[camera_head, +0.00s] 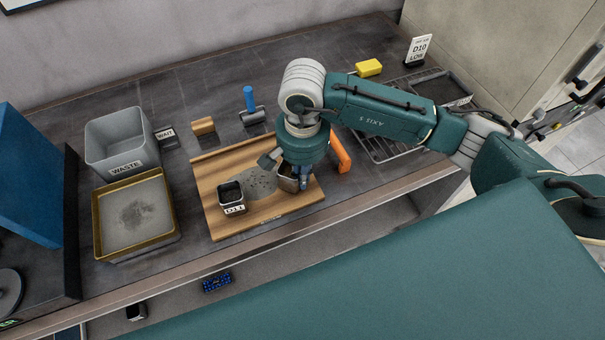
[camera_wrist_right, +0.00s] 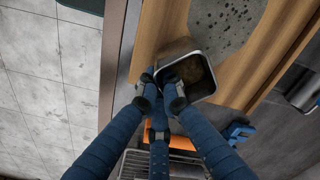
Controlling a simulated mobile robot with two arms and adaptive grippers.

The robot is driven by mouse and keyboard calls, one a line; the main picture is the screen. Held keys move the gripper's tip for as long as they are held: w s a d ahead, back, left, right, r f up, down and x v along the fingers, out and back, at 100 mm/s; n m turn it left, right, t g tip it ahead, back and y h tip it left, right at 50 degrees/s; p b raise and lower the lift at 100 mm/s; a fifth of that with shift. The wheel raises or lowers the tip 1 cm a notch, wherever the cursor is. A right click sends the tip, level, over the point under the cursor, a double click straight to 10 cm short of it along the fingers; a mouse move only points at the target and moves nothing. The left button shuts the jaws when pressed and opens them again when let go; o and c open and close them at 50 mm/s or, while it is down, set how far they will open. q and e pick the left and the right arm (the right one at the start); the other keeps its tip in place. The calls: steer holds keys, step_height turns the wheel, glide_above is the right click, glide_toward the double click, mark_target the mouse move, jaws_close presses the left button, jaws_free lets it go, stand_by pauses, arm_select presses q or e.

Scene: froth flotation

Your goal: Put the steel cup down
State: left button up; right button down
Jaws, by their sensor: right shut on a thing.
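The steel cup (camera_head: 288,182) is over the right part of the wooden board (camera_head: 215,216) in the head view, partly hidden by my right gripper (camera_head: 301,178). In the right wrist view the cup (camera_wrist_right: 205,57) is a square metal vessel with brownish contents. My right gripper (camera_wrist_right: 168,90) is shut on its wall. The cup is close to the board; I cannot tell whether its base touches it. A second dark square cup (camera_head: 232,197) labelled D11 stands on the board to the left. My left gripper is not in view.
A grey WASTE bin (camera_head: 122,142) and a gold-rimmed tray (camera_head: 168,225) stand left of the board. An orange object (camera_head: 340,153) lies close right of the gripper, by a wire rack (camera_head: 385,150). A grey wet patch (camera_head: 256,182) lies between the two cups.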

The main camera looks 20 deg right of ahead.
steer(key=shift+f, duration=0.15)
steer(key=c, duration=1.9)
jaws_free()
steer(key=shift+c, duration=0.2)
steer(key=shift+r, duration=0.2)
steer(key=shift+w+r, duration=0.1)
steer(key=shift+r, duration=0.05)
step_height(320, 180, up, 12)
steer(key=b, duration=0.3)
steer(key=shift+b, duration=0.35)
steer(key=shift+f, duration=0.2)
